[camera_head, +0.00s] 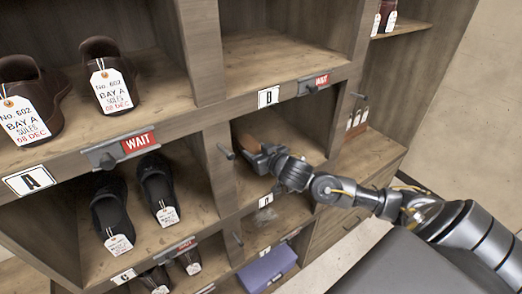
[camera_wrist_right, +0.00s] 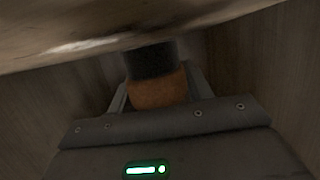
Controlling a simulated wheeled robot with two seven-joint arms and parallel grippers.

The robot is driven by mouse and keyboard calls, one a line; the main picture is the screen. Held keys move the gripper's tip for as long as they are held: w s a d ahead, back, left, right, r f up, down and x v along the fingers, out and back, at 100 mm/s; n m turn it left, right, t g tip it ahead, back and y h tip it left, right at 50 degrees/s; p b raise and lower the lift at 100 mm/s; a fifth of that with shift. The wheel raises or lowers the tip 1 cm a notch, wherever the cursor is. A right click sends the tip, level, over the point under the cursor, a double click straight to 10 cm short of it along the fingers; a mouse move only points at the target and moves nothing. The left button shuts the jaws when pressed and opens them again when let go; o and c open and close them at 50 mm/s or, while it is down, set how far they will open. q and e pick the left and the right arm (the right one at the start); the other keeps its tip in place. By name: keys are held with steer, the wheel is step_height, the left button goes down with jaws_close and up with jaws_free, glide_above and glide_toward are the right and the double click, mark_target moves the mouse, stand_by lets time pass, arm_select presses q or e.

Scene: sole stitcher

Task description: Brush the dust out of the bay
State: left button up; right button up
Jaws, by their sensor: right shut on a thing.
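My right gripper (camera_head: 262,158) reaches into the bay (camera_head: 238,196) below the one labelled D. It is shut on a brush, whose brown handle (camera_wrist_right: 158,92) and dark bristle end (camera_wrist_right: 150,60) show between the fingers in the right wrist view. A brown bit of the brush (camera_head: 246,142) also shows beyond the gripper in the head view. In the wrist view the bristle end is close to a wooden surface with pale and dark marks (camera_wrist_right: 85,45); I cannot tell if it touches. Dust is hard to make out. My left gripper is not in view.
Wooden dividers (camera_head: 219,170) and a shelf edge (camera_head: 245,104) frame the bay closely. Tagged brown shoes (camera_head: 105,75) and black shoes (camera_head: 158,190) fill bays at left. A purple box (camera_head: 268,270) sits low. Small pegs (camera_head: 226,152) stick out of the dividers.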

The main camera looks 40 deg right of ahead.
steer(key=shift+a+b, duration=0.3)
steer(key=shift+a, duration=0.95)
steer(key=shift+s, duration=0.15)
steer(key=shift+s, duration=0.5)
steer(key=shift+d+r+p, duration=0.2)
steer(key=shift+d+p, duration=0.15)
steer(key=shift+p, duration=0.2)
steer(key=shift+d+p, duration=0.6)
steer(key=shift+d, duration=0.2)
steer(key=shift+d+f, duration=0.25)
steer(key=shift+d, duration=0.65)
steer(key=shift+d, duration=0.1)
